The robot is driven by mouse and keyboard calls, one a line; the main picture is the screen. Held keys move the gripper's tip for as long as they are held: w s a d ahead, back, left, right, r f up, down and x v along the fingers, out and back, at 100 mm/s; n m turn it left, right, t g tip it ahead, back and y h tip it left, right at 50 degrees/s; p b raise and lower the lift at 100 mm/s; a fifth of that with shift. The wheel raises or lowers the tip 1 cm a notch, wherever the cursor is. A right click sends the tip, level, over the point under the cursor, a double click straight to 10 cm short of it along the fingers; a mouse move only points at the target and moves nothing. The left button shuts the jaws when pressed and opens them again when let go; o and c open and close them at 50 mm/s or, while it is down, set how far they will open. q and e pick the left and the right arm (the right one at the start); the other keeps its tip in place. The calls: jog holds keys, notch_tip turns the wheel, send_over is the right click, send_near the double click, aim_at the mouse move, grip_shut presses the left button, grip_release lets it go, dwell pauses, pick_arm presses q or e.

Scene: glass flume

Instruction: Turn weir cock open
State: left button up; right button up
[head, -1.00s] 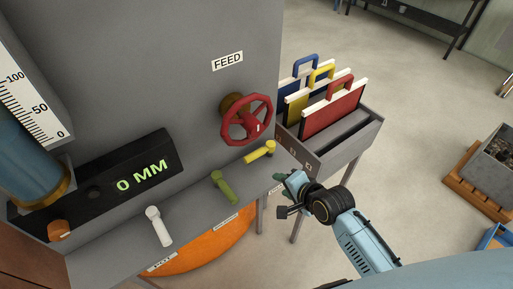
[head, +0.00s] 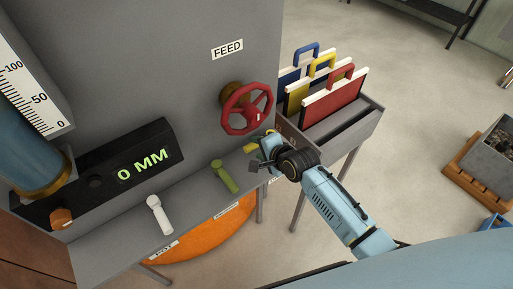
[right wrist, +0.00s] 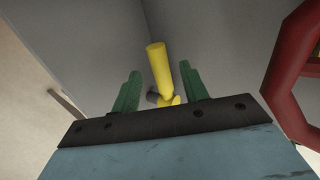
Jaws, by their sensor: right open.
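A yellow cock lever (head: 251,146) sits at the right end of the ledge, below the red wheel. I cannot read its label. My right gripper (head: 264,147) is at it and hides part of it in the head view. In the right wrist view, the yellow lever (right wrist: 157,62) shows between the two green fingers, which are open and apart on either side of it. I cannot tell whether they touch it. A green lever (head: 224,176) and a white lever (head: 160,214) stand further left on the ledge. My left gripper is not in view.
The red FEED wheel (head: 247,109) is close above my right gripper and shows at the right of the wrist view (right wrist: 295,70). A rack (head: 345,128) with blue, yellow and red panels stands to the right. A display (head: 142,165) reads 0 MM.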

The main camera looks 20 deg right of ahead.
jog(key=shift+x, duration=0.95)
grip_shut()
